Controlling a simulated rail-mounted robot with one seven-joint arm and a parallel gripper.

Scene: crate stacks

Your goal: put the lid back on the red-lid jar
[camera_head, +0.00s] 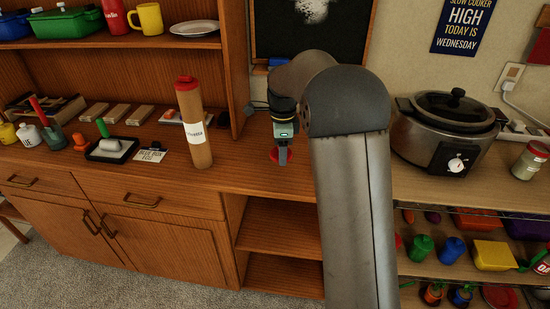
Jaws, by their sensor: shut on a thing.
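My gripper (283,155) points down over the wooden counter, between the tall brown tube and my grey arm. It is shut on a flat red lid (274,156), partly hidden by the fingers. I cannot tell whether the lid touches the counter. A glass jar (528,164) with pale contents stands right of the slow cooker, well away from my gripper. Red shows at the jar's top (540,148); I cannot tell whether this is a lid or the rim.
A tall brown tube (195,130) with a red cap stands left of my gripper. A slow cooker (445,135) stands between my arm and the jar. A shelf of small coloured containers (452,250) is below. Counter around the gripper is mostly clear.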

